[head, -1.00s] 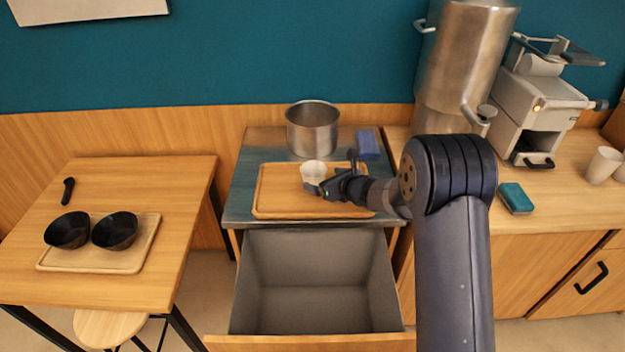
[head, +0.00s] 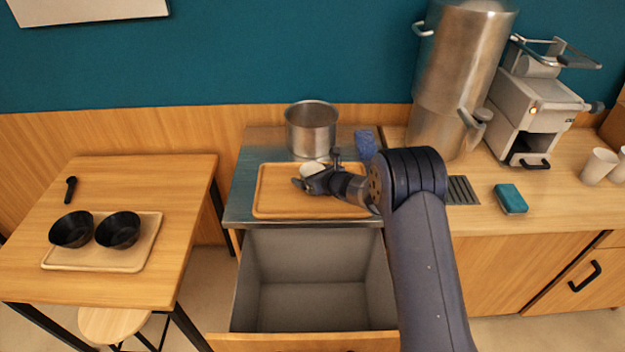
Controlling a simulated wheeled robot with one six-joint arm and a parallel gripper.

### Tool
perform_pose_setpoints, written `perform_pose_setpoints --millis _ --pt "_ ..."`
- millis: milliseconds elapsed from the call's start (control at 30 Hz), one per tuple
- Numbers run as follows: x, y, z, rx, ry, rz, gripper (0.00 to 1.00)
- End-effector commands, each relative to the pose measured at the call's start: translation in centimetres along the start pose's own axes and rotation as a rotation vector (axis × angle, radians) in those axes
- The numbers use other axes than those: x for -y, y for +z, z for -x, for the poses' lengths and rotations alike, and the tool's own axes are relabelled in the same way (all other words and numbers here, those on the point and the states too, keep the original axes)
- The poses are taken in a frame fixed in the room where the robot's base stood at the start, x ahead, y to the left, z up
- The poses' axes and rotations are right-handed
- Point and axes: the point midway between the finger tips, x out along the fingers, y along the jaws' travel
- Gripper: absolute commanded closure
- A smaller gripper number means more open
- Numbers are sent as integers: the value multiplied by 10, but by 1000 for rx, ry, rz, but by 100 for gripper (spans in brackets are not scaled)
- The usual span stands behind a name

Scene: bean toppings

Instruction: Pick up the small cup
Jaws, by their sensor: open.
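A small white cup (head: 309,168) stands on the wooden tray (head: 275,205) on the metal-topped counter. Only its upper left part shows; my gripper hides the rest. My gripper (head: 305,184) is open and low over the tray, in front of the cup in this view. Whether the fingers are around the cup or only beside it, I cannot tell.
A steel pot (head: 312,130) stands behind the tray, with a blue sponge (head: 365,145) to its right. An open, empty drawer (head: 315,300) lies below the counter. The left table holds a tray (head: 75,262) with two black bowls (head: 118,230).

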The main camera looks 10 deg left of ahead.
Motion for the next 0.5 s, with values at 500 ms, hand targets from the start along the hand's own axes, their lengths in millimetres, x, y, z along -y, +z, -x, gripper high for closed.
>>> perform_pose_setpoints --millis 500 --pt "0 0 0 0 0 0 43"
